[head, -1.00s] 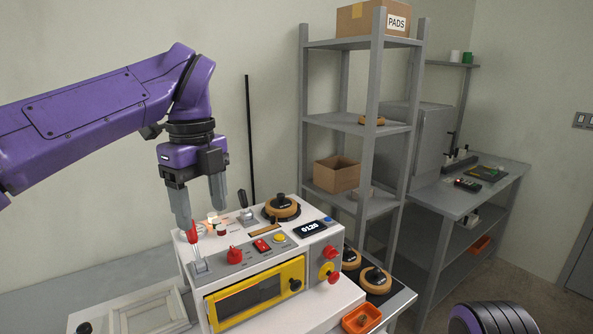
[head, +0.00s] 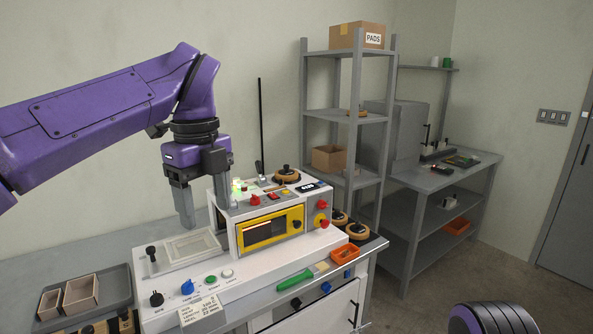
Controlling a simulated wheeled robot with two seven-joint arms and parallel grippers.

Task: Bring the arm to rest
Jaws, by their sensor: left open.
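My left arm comes in from the left, raised and bent down at the wrist. Its left gripper (head: 205,214) is open and empty, with its two grey fingers apart and pointing down. In the picture the fingers overlap the left side of the white box-former machine (head: 225,240); whether they touch it cannot be told, but they look nearer to me than it. The machine has a yellow-framed window (head: 270,231), knobs and a small display (head: 307,187). A purple and black ribbed part of my right arm shows at the bottom right; its gripper is out of view.
A tray (head: 122,284) with small open boxes (head: 81,294) lies at the lower left. A grey shelf rack (head: 350,116) and a side bench (head: 440,180) stand behind; floor is free at the right.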

